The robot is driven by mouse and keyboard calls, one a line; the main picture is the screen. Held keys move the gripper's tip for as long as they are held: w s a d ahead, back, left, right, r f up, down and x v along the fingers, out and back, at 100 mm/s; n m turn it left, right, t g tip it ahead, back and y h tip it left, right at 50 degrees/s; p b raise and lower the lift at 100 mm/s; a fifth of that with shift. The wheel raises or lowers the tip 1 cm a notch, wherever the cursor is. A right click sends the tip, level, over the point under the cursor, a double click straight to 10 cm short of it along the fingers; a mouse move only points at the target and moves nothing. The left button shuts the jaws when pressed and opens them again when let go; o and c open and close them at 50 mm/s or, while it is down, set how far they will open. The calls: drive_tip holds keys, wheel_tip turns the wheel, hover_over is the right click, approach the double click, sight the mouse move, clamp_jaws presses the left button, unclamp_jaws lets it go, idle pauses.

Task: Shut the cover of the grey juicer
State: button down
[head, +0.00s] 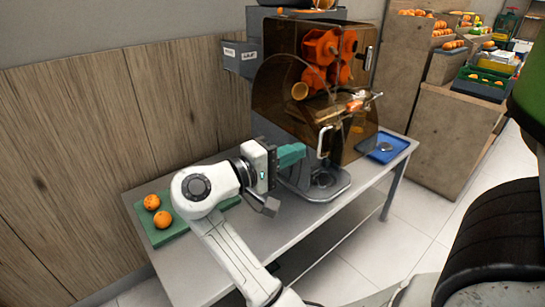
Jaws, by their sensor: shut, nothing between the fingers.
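The grey juicer (277,40) stands on a metal table against the wall, with orange pressing parts (320,47) inside. Its see-through brown cover (281,98) hangs over the front, with a light curved handle (322,141) on it. I cannot tell for sure whether the cover is fully closed. My gripper (303,152) is shut and empty, with teal fingers pointing right. It is in front of the juicer's lower left part, above the drip tray. I cannot tell whether the fingers touch the juicer.
A green board (165,238) with two oranges (158,211) lies at the table's left end. A blue tray (397,149) lies right of the juicer. The bare table (221,273) front is partly under my arm. Wooden crates (455,135) stand at the right.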

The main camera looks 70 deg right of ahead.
sight(311, 146)
drive_tip(key=shift+p+x, duration=0.35)
drive_tip(key=shift+x, duration=2.1)
